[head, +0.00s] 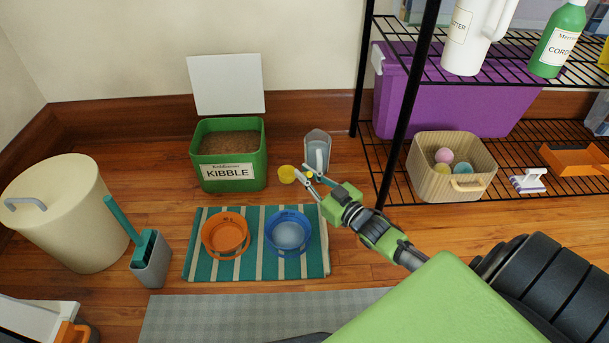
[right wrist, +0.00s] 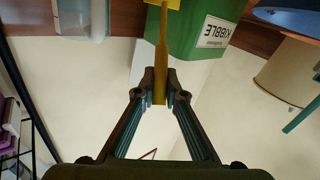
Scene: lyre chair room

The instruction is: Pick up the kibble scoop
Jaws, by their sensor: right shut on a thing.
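The kibble scoop (head: 287,174) is yellow and shows in the head view just right of the green kibble bin. My right gripper (head: 311,177) is at its right end, shut on its handle. In the right wrist view the yellow scoop handle (right wrist: 162,58) runs up from between the two fingertips (right wrist: 160,88); the scoop's far end is cut off at the top edge. I cannot tell how high the scoop is above the floor. The kibble bin (head: 231,179) stands open, full of brown kibble. My left gripper is not in view.
A clear jug (head: 317,152) stands right behind the gripper. An orange bowl (head: 225,232) and a blue bowl (head: 289,232) sit on a striped mat (head: 256,267) in front. A black wire shelf (head: 390,150) with a beige basket (head: 443,185) is at right. A cream bin (head: 70,215) stands at left.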

